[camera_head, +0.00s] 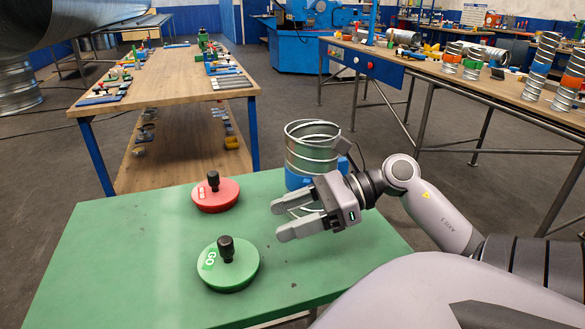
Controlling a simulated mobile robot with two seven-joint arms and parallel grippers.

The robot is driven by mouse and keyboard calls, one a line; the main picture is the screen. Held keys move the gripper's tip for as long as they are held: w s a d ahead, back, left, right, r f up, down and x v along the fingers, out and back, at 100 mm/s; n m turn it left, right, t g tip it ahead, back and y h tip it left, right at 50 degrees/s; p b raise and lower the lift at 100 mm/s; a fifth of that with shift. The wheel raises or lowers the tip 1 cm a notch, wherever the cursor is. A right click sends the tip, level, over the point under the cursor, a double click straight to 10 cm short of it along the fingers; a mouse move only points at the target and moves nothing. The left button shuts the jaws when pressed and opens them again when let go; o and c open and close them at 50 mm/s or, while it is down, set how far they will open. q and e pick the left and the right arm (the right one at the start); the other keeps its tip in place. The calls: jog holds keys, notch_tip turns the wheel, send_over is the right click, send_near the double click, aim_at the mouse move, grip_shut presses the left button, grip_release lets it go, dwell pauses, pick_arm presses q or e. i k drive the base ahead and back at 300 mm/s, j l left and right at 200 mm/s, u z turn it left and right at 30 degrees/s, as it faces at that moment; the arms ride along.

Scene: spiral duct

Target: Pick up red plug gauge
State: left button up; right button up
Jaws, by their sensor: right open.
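The red plug gauge (229,194) is a flat red disc with a black knob and white lettering. It lies on the green table (110,260) toward the back left. A green plug gauge (239,274) marked GO, also with a black knob, lies nearer the front. My right gripper (277,221) comes in from the right and is open and empty. Its fingers point left, to the right of both gauges and apart from them. A spiral metal duct piece (311,150) with a blue band stands behind the gripper, partly hidden by it. My left gripper is not visible.
The green table's left side and front left are clear. A wooden workbench (190,70) with tools stands behind on the left. Another bench with duct pieces (540,65) runs along the right. A large duct (75,20) hangs at the upper left.

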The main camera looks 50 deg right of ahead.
aim_at(217, 195)
jog(key=k, duration=1)
